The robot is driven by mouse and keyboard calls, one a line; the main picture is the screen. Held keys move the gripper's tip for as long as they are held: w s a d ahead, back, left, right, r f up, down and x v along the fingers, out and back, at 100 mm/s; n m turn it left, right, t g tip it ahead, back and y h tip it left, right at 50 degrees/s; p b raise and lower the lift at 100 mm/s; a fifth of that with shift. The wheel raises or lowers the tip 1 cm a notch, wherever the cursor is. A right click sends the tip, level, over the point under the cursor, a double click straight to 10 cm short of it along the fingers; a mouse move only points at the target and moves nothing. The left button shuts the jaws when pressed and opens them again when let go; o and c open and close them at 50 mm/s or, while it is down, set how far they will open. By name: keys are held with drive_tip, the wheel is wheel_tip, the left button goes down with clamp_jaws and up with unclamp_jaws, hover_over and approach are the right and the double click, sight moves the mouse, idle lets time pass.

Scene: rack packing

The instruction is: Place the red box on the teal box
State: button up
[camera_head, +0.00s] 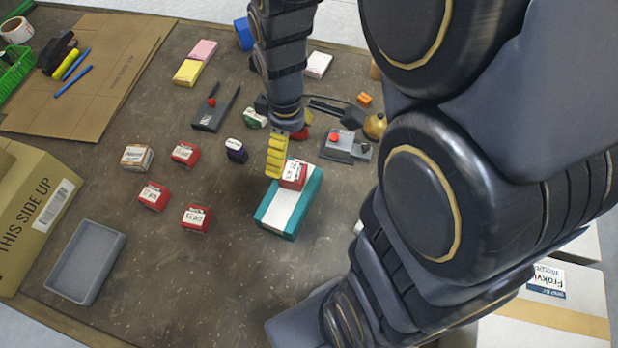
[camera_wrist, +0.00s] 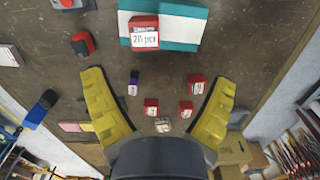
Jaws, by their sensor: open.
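The teal box (camera_head: 308,206) with a white band lies on the table in the middle of the head view. It also shows at the top of the wrist view (camera_wrist: 186,30). A small red box with a white label (camera_head: 293,175) rests on its far end; in the wrist view this red box (camera_wrist: 144,35) shows "20 pcs". My gripper (camera_wrist: 160,77) is open with nothing between its yellow fingers. In the head view one yellow finger (camera_head: 277,155) shows just left of the red box. In the wrist view the red box lies outside the finger gap.
Several similar red boxes (camera_head: 195,217) stand left of the teal box, with a brown-white box (camera_head: 137,157) and a purple bottle (camera_head: 236,150). A grey tray (camera_head: 87,262) and a cardboard box (camera_head: 30,215) are at the left. A device with a red button (camera_head: 347,146) is behind right.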

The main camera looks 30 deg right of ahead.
drive_tip(key=s+a+r+m, duration=0.1)
drive_tip(key=s+r+m, duration=0.3)
drive_tip(key=s, duration=0.3)
drive_tip(key=s+a+r+m+g, duration=0.1)
drive_tip(key=s+a+r+m, duration=0.1)
drive_tip(key=s+r, duration=0.3)
drive_tip(key=s+m, duration=0.1)
drive_tip(key=s, duration=0.2)
drive_tip(key=shift+a+r+m, duration=0.25)
drive_tip(key=shift+r+m, duration=0.1)
drive_tip(key=shift+m, duration=0.05)
